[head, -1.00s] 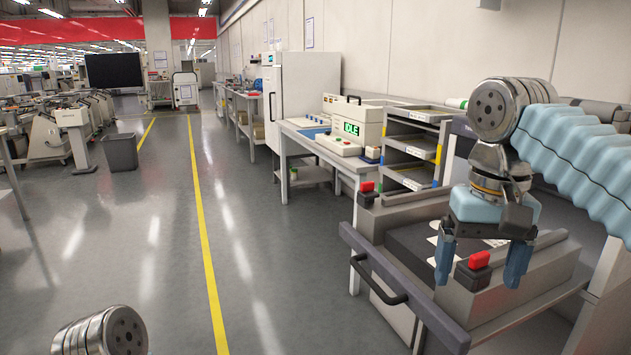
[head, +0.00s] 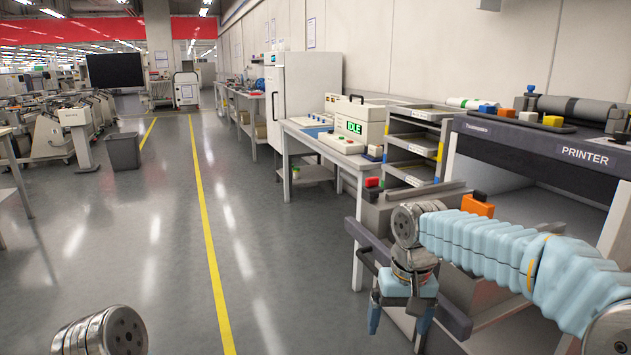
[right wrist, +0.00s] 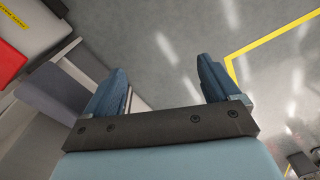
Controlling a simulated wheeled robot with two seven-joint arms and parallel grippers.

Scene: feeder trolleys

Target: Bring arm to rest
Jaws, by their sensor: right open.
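My right arm (head: 500,247) comes in from the lower right in a blue ribbed sleeve. My right gripper (head: 398,325) hangs down in front of the grey trolley's dark front bar (head: 408,280), with its blue fingers apart. In the right wrist view the same gripper (right wrist: 160,85) is open, with nothing between the fingers and grey floor beyond. A metal joint of my left arm (head: 103,332) shows at the bottom left of the head view. My left gripper is out of the picture.
A printer bench (head: 540,145) stands at the right, with small coloured blocks on top. A table (head: 322,147) carries a box with a green IDLE display (head: 355,127). A bin (head: 123,151) stands at the left. The floor along the yellow line (head: 207,235) is clear.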

